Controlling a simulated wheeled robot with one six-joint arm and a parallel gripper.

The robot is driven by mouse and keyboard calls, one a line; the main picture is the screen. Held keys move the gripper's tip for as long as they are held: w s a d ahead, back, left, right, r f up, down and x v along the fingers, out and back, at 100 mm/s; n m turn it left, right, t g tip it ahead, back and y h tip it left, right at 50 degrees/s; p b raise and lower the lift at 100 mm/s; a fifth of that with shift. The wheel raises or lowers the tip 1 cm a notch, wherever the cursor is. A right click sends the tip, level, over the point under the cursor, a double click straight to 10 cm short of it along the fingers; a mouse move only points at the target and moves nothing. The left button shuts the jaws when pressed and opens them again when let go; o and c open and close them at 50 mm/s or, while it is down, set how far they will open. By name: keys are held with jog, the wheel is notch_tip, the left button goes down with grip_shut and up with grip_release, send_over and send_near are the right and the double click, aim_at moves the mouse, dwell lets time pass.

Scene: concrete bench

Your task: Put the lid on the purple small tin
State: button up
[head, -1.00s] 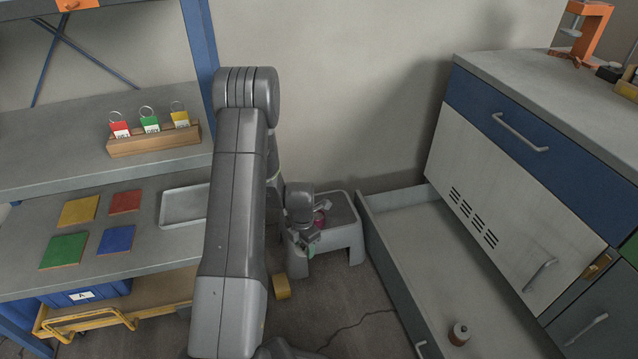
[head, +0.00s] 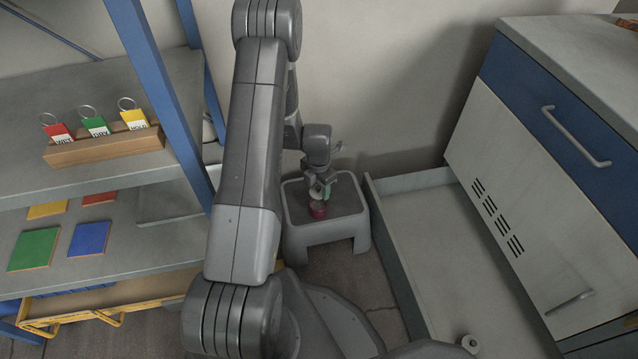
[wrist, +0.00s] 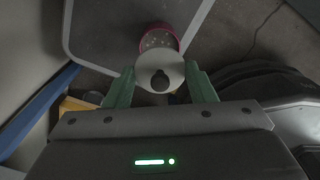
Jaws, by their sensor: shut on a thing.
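The purple small tin (head: 318,212) stands on a grey step stool (head: 297,238), and it also shows in the wrist view (wrist: 150,35) as an open round tin with specks inside. My gripper (head: 322,190) has green fingers and is shut on a pale round lid with a dark knob. The lid (wrist: 148,72) sits between the fingertips in the wrist view (wrist: 160,85) and hides the near part of the tin's mouth. In the head view the lid is just above the tin, partly hidden by the gripper. I cannot tell whether they touch.
A long open drawer (head: 425,235) lies right of the stool, with a small knobbed object (head: 469,342) inside. A blue shelf post (head: 160,95) and shelves with coloured tiles and a tag rack (head: 105,147) stand left. The wall is close behind the stool.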

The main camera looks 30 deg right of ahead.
jog(key=shift+f+b, duration=1.7)
jog(key=shift+f, duration=1.2)
jog(key=shift+f+b, duration=0.15)
jog(key=shift+b, duration=0.5)
dwell(0.4)
jog(key=o, duration=1.5)
jog(key=shift+r+p, duration=2.05)
jog(key=shift+r, duration=1.55)
